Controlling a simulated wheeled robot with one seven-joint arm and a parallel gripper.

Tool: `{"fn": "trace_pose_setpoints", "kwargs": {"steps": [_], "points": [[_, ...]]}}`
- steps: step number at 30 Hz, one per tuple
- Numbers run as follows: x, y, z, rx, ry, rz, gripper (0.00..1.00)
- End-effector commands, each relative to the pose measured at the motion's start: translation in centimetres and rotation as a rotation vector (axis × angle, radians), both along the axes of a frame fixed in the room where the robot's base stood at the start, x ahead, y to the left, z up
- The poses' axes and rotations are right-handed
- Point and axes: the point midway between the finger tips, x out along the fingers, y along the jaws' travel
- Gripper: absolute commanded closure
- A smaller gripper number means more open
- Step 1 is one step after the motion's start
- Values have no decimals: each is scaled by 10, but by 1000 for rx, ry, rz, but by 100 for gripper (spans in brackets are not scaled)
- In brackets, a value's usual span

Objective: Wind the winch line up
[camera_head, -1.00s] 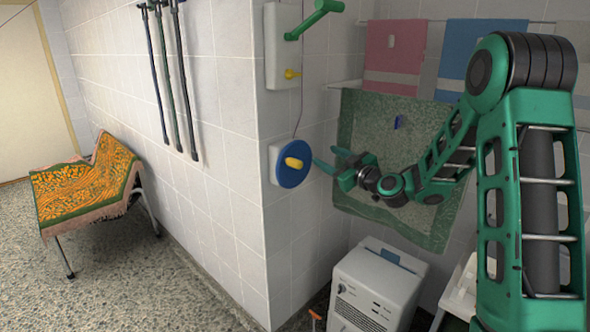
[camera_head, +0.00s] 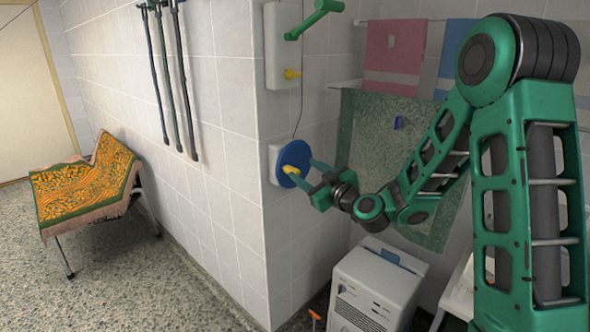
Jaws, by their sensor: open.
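The winch is a blue disc (camera_head: 296,158) with a yellow handle (camera_head: 291,170) on a white plate fixed to the tiled wall near its corner. The thin winch line (camera_head: 299,112) runs up the wall from the disc. My gripper (camera_head: 299,172) is at the front of the disc, with its fingers beside the yellow handle. It is open. I cannot tell whether a finger touches the handle. The fingers hide part of the disc.
Above, a white box (camera_head: 283,45) carries a green crank arm (camera_head: 312,20) and a yellow knob (camera_head: 292,74). A green towel (camera_head: 368,125) hangs behind my arm. A white appliance (camera_head: 378,285) stands below. A covered lounger (camera_head: 85,185) stands left, with open floor before it.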

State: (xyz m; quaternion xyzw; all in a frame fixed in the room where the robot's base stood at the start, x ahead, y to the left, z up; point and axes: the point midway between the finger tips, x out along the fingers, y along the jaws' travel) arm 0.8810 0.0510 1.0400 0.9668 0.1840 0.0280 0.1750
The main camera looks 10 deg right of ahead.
Motion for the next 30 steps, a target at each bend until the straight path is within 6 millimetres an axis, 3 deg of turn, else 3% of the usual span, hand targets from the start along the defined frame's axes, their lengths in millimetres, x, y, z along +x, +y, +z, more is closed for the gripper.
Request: {"fn": "trace_pose_setpoints", "kwargs": {"steps": [8, 30], "points": [[3, 0, 0, -1, 0, 0, 50], [61, 22, -1, -2, 0, -1, 50]]}}
